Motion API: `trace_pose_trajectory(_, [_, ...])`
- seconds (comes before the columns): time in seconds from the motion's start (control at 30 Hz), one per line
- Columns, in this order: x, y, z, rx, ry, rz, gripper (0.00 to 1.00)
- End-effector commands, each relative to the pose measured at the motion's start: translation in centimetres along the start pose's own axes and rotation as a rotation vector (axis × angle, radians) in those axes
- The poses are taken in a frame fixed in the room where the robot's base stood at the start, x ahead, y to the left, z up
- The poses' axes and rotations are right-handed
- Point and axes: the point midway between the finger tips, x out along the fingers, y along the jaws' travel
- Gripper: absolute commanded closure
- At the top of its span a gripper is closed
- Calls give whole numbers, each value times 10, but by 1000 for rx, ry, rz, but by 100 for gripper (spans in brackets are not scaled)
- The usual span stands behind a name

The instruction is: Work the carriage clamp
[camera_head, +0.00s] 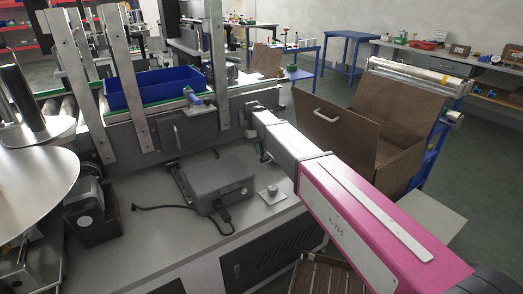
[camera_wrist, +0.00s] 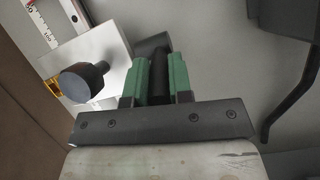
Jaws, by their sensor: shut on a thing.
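In the wrist view my gripper (camera_wrist: 158,80) has green fingers shut on a dark bar, which I take to be the lever of the carriage clamp (camera_wrist: 152,43). The bar's dark end shows past the fingertips, beside a pale metal block (camera_wrist: 115,62). A round black knob (camera_wrist: 84,80) stands on this block, left of my fingers and apart from them. In the head view the gripper's fingers and the clamp are hidden or too small to make out, beyond my grey and pink arm.
A white scale (camera_wrist: 45,22) and a yellow piece (camera_wrist: 53,88) lie by the block. A dark curved cable (camera_wrist: 285,108) is at right. In the head view a grey box (camera_head: 220,183) sits on the bench, a blue tote (camera_head: 155,88) on the conveyor.

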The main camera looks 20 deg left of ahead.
Motion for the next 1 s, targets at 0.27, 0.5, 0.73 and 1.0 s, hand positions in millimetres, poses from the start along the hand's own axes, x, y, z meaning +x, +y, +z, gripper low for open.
trace_pose_trajectory(0.27, [0, 0, 0, 0, 2, -1, 67])
trace_pose_trajectory(0.5, [0, 0, 0, 0, 2, -1, 55])
trace_pose_trajectory(0.73, [1, 0, 5, 0, 40, -8, 55])
trace_pose_trajectory(1.0, [4, 3, 17, 0, 227, -46, 55])
